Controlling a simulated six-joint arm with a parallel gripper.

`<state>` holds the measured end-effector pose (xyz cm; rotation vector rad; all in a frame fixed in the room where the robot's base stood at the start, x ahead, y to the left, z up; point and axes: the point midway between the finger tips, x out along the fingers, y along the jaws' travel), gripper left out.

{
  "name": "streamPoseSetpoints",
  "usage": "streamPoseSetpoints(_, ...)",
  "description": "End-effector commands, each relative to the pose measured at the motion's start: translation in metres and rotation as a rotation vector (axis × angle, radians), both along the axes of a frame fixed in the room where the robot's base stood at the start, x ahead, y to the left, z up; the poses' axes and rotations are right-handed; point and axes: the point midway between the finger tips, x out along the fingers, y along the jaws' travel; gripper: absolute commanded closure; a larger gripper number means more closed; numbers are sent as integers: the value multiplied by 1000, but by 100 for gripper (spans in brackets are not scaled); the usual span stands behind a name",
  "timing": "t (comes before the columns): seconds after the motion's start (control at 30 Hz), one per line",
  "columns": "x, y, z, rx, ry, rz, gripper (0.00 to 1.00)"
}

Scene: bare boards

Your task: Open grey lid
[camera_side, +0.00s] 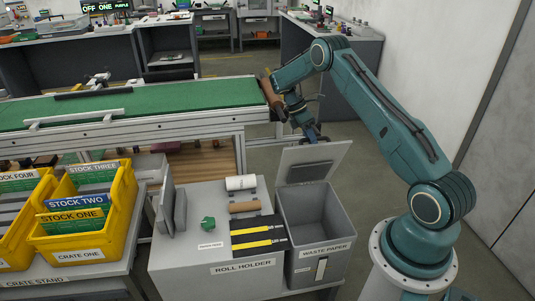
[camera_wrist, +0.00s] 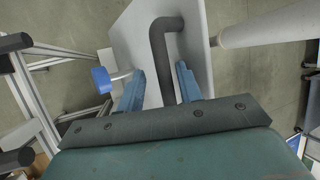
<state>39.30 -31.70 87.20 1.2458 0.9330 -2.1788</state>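The grey lid (camera_side: 313,156) is on the grey bin (camera_side: 316,212) labelled WASTE PAPER. It stands raised and tilted at the bin's back edge, with the bin's mouth uncovered. My gripper (camera_side: 312,135) is at the lid's upper edge, behind it, and is partly hidden in the side view. In the wrist view the lid (camera_wrist: 130,40) is a pale panel with a dark bent handle (camera_wrist: 162,50). My blue fingers (camera_wrist: 160,82) are apart on either side of the handle, with a gap showing beside it.
Left of the bin is a grey cabinet labelled ROLL HOLDER (camera_side: 200,255), with a white roll (camera_side: 240,183), a brown roll (camera_side: 245,206) and a green piece (camera_side: 208,223) on top. A green conveyor (camera_side: 150,102) runs behind. Yellow crates (camera_side: 85,215) stand at the left.

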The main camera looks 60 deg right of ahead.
Motion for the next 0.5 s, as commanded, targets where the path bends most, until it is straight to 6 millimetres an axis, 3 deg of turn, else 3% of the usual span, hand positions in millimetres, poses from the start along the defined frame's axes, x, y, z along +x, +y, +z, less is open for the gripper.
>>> streamPoseSetpoints(0.5,-24,23,-9,0,2,-1,64)
